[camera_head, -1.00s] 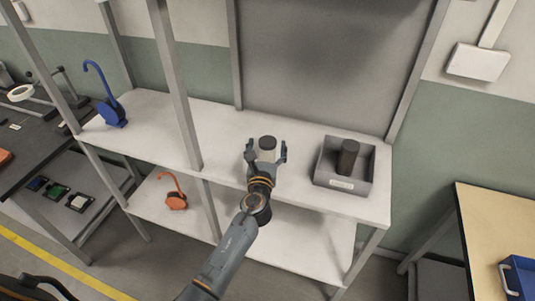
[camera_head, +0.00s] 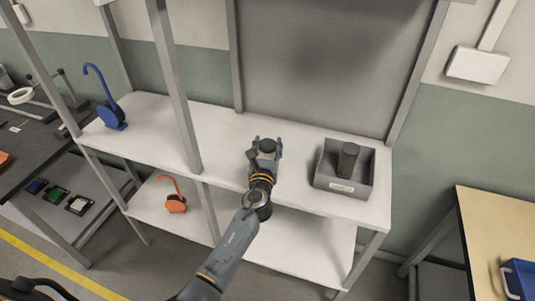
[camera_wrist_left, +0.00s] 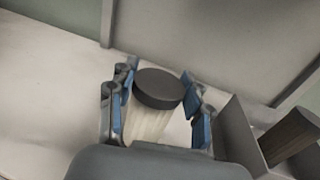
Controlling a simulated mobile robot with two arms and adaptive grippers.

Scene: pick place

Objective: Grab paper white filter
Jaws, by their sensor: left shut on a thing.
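The paper white filter is a pale cylinder with a dark round cap; its cap (camera_head: 268,146) shows between the fingers in the head view. In the left wrist view the filter (camera_wrist_left: 150,118) stands upright between the blue-padded fingers, its lower part hidden by the gripper body. My left gripper (camera_head: 265,150) is shut on the filter over the upper white shelf (camera_head: 225,135). Whether the filter's base touches the shelf is hidden. My right gripper is not in view.
A grey bin (camera_head: 345,188) with a dark cylinder (camera_head: 348,160) in it stands to the right on the shelf. A blue hooked object (camera_head: 110,113) stands at the left end. An orange hooked object (camera_head: 176,203) is on the lower shelf. Shelf posts rise nearby.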

